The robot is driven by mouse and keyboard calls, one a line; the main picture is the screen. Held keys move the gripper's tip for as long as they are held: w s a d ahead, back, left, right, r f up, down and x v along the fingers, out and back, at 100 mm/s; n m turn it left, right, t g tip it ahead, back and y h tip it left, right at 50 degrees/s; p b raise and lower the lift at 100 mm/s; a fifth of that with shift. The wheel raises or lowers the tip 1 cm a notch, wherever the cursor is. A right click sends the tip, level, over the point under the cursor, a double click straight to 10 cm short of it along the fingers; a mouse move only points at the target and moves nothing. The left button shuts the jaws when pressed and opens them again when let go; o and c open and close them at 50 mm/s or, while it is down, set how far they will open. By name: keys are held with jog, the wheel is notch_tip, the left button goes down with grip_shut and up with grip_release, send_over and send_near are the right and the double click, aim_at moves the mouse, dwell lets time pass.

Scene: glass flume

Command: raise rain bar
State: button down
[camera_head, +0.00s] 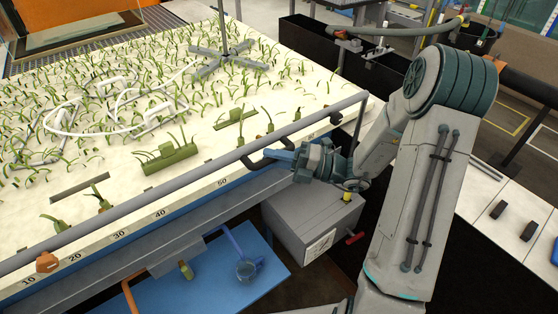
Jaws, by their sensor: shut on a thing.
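A long grey bar (150,197), which I take to be the rain bar, runs diagonally along the near edge of the pale planted bed, just above the numbered scale. An orange-brown fitting (47,262) sits near its left end. Its right end bends down near a black part. My gripper (266,158) reaches in from the right, with its dark fingers at the bar right of the middle. It is shut on the bar; the exact contact is small and partly hidden.
The pale bed (95,165) holds many green plants, white tubing and a grey cross-shaped stand (228,62). A grey box (313,222) stands below my gripper. A blue tray (215,275) with a clear cup lies below the edge. Black bins (305,40) stand behind.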

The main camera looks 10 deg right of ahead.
jog(key=c, duration=1.3)
grip_release()
jog(key=shift+d, duration=0.1)
jog(key=b+v, duration=0.3)
jog(key=v, duration=1)
jog(key=shift+s+d+b, duration=0.1)
jog(key=shift+d+b, duration=0.2)
jog(key=shift+d, duration=0.05)
